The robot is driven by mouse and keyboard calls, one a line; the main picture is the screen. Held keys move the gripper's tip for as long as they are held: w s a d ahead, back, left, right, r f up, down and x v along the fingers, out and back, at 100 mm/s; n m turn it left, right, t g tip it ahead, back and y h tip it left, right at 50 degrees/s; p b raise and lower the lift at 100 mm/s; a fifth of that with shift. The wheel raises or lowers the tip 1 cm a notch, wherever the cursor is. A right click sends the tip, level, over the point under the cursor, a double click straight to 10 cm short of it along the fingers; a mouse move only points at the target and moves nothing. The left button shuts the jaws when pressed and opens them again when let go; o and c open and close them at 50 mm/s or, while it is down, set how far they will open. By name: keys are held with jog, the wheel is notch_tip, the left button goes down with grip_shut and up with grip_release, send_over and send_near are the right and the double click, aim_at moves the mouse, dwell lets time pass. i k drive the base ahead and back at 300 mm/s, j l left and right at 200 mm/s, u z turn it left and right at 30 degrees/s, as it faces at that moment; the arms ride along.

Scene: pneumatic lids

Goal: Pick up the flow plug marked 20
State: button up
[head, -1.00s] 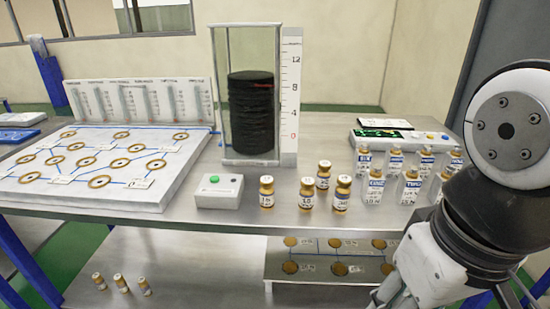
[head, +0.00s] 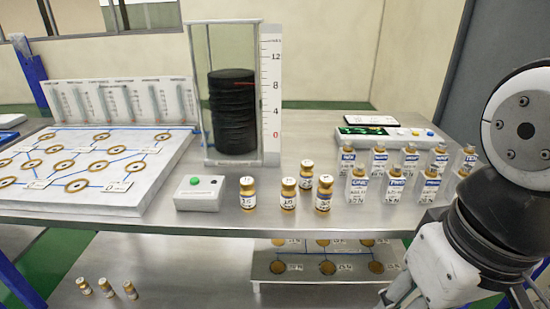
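Several gold-and-white flow plugs stand upright on the steel bench, right of centre in the head view. The front ones are a left plug (head: 247,194), a middle plug (head: 288,194) and a right plug (head: 323,194). A rear plug (head: 306,174) stands just behind, between the middle and right ones. Their markings are too small to read surely, so I cannot tell which is the 20. My gripper (head: 398,292) is at the lower right, low in front of the bench and apart from the plugs. Its fingers are partly cut off by the picture edge.
A clear column with black discs (head: 235,110) stands behind the plugs. A box with a green button (head: 200,193) is to their left, labelled clear blocks (head: 395,187) to their right. A white board with gold rings (head: 90,165) fills the left. More plugs (head: 106,288) stand on the lower shelf.

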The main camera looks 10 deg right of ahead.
aim_at(305, 182)
jog(key=k+l+u, duration=0.15)
jog(key=l, duration=0.15)
jog(key=i+j, duration=0.9)
